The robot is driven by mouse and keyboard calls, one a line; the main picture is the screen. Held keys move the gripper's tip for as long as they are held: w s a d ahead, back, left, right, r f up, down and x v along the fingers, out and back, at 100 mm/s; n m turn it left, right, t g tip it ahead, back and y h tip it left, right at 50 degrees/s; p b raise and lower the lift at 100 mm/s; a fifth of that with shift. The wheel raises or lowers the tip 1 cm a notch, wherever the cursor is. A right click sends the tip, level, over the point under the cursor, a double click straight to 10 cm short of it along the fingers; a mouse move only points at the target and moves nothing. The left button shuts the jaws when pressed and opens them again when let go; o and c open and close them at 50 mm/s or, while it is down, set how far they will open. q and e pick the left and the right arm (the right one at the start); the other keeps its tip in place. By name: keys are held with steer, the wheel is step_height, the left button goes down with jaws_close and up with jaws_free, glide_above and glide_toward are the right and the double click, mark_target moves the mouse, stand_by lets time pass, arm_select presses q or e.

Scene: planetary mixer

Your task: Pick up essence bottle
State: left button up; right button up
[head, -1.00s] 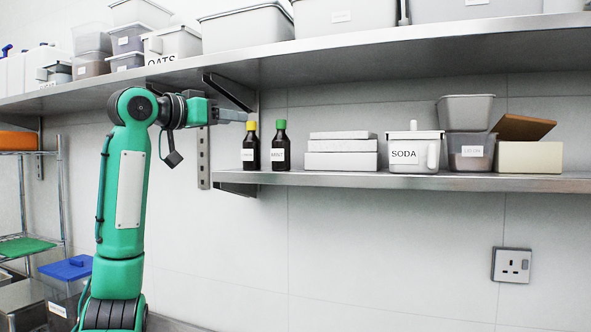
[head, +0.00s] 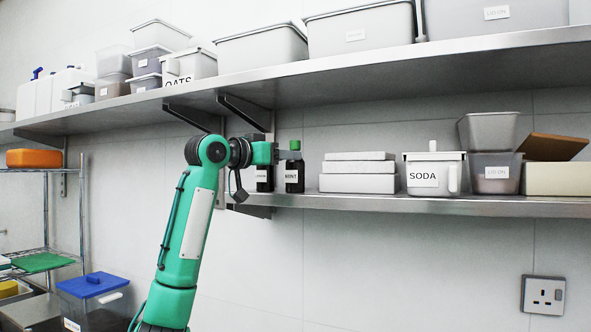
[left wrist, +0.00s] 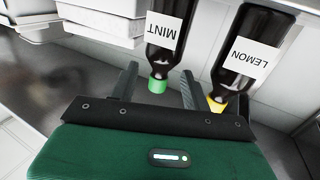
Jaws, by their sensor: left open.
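Two dark essence bottles stand upright side by side on the lower shelf. The MINT bottle (head: 294,174) has a green cap and white label. The LEMON bottle (head: 264,180) is left of it, its top hidden behind my left gripper (head: 279,152). In the left wrist view, my left gripper (left wrist: 157,86) is open and empty, with its fingers spread. The MINT bottle (left wrist: 165,48), cap toward the gripper, appears between the fingers. The LEMON bottle (left wrist: 243,58), with a yellow cap, is outside the right-hand finger, its cap close to it. My right gripper is out of view.
White boxes (head: 358,183), the SODA tub (head: 434,178) and stacked bins (head: 488,131) stand right of the bottles on the lower shelf (head: 400,202). The upper shelf (head: 350,65), loaded with containers, overhangs them. A bracket (head: 243,111) is close above my gripper.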

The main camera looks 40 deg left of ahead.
arm_select(q)
steer(key=w+p, duration=0.2)
steer(key=w, duration=0.2)
steer(key=shift+d, duration=0.1)
steer(key=shift+w+p, duration=0.3)
steer(key=shift+s, duration=0.1)
steer(key=shift+c, duration=0.2)
steer(key=c, duration=0.7)
steer(key=shift+o, duration=0.2)
